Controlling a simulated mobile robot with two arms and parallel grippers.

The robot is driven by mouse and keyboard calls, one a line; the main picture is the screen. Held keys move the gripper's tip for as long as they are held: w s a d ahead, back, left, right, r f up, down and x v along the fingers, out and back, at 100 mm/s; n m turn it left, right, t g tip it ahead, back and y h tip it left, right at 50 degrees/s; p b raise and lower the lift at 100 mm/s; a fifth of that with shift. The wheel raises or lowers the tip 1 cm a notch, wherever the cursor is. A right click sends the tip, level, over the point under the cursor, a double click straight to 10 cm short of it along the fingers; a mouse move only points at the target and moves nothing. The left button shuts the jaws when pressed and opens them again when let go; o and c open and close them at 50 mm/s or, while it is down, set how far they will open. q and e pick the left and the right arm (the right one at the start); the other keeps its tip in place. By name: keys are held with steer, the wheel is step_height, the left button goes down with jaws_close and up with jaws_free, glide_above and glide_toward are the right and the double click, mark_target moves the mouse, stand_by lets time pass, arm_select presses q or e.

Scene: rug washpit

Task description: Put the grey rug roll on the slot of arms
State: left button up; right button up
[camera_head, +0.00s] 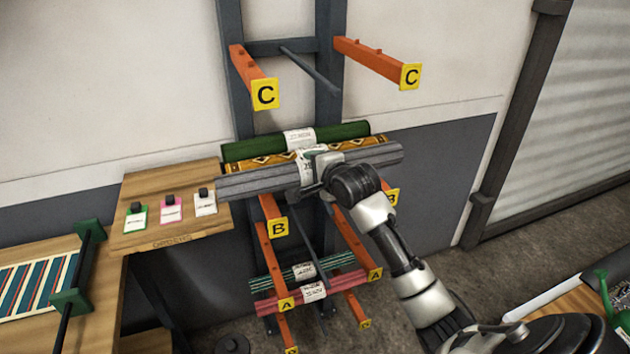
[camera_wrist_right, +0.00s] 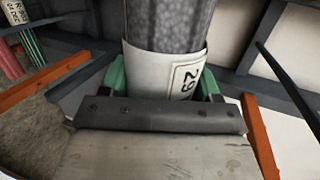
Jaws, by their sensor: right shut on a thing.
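The grey rug roll (camera_head: 255,182) is a long grey cylinder with a white paper band, lying roughly level across the front of the rack. My right gripper (camera_head: 312,175) is shut on it near its middle, at the band. In the right wrist view the grey roll (camera_wrist_right: 170,25) and its band sit between the green fingers of my right gripper (camera_wrist_right: 165,85). The orange C arms (camera_head: 375,57) at the top are bare. The B arms (camera_head: 272,212) are at about the roll's level and partly hidden by it. My left gripper is out of view.
A green roll (camera_head: 347,131) and an orange patterned roll (camera_head: 262,160) lie behind the grey roll. Green striped and red rolls (camera_head: 335,288) lie on the A arms. A wooden table (camera_head: 190,250) with tags (camera_head: 171,207) stands left. A dark bar (camera_head: 310,68) sticks out between the C arms.

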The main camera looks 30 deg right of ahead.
step_height(320, 180, down, 3)
steer(key=shift+f+p, duration=0.2)
steer(key=shift+p, duration=0.1)
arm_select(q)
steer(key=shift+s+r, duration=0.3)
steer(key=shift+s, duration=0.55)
arm_select(e)
steer(key=shift+f, duration=0.15)
steer(key=o, duration=1.2)
steer(key=shift+f, duration=0.1)
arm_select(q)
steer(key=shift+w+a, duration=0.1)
arm_select(e)
steer(key=shift+o, duration=0.2)
